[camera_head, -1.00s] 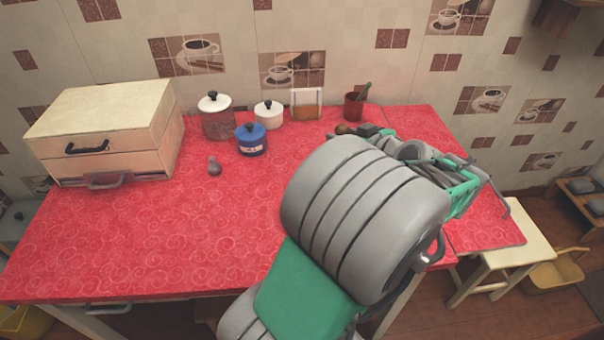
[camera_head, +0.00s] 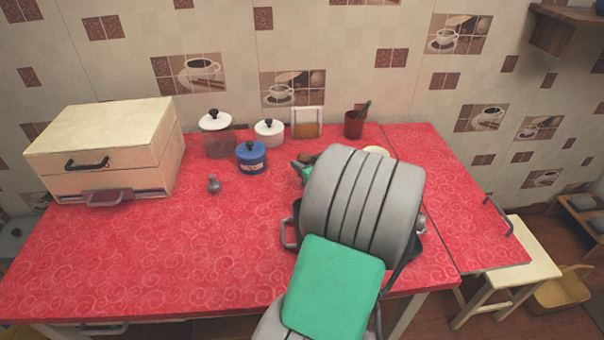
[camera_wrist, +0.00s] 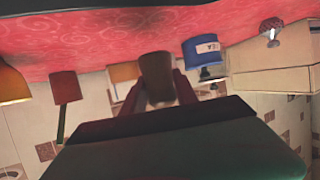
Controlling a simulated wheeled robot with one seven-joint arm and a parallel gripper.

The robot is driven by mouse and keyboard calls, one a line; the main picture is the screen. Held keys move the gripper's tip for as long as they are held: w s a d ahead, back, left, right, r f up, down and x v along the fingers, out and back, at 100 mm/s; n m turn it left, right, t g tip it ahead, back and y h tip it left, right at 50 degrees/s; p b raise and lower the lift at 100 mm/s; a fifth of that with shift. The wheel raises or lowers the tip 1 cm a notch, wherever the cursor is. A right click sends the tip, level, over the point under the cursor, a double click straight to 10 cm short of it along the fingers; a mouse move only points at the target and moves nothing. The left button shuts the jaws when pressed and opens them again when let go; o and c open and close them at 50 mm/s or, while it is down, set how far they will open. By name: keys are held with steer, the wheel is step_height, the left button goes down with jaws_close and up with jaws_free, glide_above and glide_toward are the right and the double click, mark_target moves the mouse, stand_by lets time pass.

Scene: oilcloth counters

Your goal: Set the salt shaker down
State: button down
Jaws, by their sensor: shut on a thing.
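My gripper (camera_wrist: 157,92) is shut on a brown salt shaker (camera_wrist: 157,72), which stands between its two dark red fingers in the upside-down wrist view. The shaker's far end shows against the red counter; I cannot tell whether it touches it. In the head view my gripper (camera_head: 303,170) is mostly hidden behind my grey arm, near the back middle of the red counter (camera_head: 190,255). Only a small part of its green and dark body shows there.
A blue tin (camera_head: 251,157), red-brown pot (camera_head: 216,135), white pot (camera_head: 268,132), framed card (camera_head: 307,122) and red cup (camera_head: 354,124) line the back. A small grey shaker (camera_head: 214,184) and a drawer box (camera_head: 105,150) stand left. A dark pan (camera_head: 290,234) is partly under my arm. The front left counter is clear.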

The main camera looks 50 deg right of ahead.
steer(key=shift+w+a+f, duration=0.1)
steer(key=shift+w+f, duration=0.1)
steer(key=shift+f, duration=0.8)
steer(key=shift+w+f, duration=0.15)
steer(key=shift+f, duration=0.8)
steer(key=shift+f, duration=0.1)
steer(key=shift+f+b, duration=0.15)
steer(key=shift+b, duration=0.25)
steer(key=c, duration=0.9)
jaws_free()
steer(key=shift+c, duration=0.2)
steer(key=shift+r+p, duration=0.3)
steer(key=shift+p, duration=0.05)
steer(key=v, duration=1.2)
